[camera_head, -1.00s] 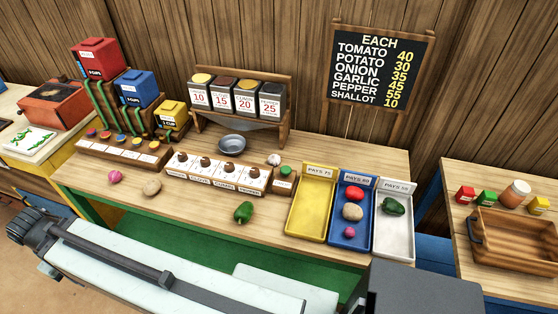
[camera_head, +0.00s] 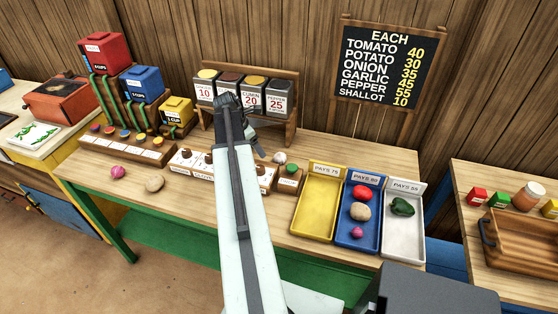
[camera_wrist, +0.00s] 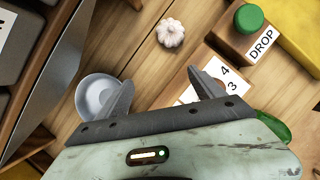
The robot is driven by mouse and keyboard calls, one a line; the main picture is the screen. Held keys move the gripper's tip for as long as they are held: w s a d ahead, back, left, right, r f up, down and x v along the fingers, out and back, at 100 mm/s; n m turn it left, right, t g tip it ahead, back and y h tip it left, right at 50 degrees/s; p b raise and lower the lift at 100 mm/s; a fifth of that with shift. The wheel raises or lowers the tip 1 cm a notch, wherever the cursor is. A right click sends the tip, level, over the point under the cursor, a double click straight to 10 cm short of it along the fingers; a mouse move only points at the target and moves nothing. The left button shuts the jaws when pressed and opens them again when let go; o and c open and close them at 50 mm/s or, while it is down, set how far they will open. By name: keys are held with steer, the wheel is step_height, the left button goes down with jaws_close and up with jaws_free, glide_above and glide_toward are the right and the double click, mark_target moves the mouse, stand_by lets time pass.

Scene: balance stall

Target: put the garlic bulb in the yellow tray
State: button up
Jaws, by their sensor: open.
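The white garlic bulb (camera_head: 280,158) lies on the wooden table behind the small block with the green knob. In the wrist view the garlic bulb (camera_wrist: 171,33) is ahead of my gripper (camera_wrist: 160,85), beyond the gap between its fingers. My gripper is open and empty, with its fingers spread and apart from the bulb. In the head view my arm reaches over the table, and the fingers are hard to make out. The yellow tray (camera_head: 317,203), labelled PAYS 75, is empty on the table's right part, left of the blue tray.
The blue tray (camera_head: 343,234) holds a red, a tan and a pink vegetable. The white tray (camera_head: 402,238) holds a green pepper. A metal bowl (camera_wrist: 92,92), the green-knobbed DROP block (camera_wrist: 233,38) and a numbered block (camera_wrist: 215,75) are near my gripper. Spice canisters (camera_head: 252,95) stand behind.

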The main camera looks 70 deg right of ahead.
glide_above(278, 154)
steer(key=w+a, duration=0.2)
steer(key=f+b, duration=0.2)
steer(key=f, duration=0.1)
steer(key=shift+s+d+m+b, duration=0.15)
steer(key=shift+d+m+b, duration=0.15)
steer(key=shift+m+b, duration=0.1)
steer(key=b+x, duration=0.4)
steer(key=x, duration=0.1)
steer(key=shift+s+d+f+b, duration=0.1)
steer(key=shift+s+b, duration=0.2)
steer(key=shift+b, duration=0.05)
steer(key=shift+r, duration=0.2)
steer(key=c, duration=1.6)
steer(key=shift+r+p, duration=0.1)
steer(key=shift+p, duration=0.2)
step_height(278, 154, up, 10)
steer(key=p, duration=1)
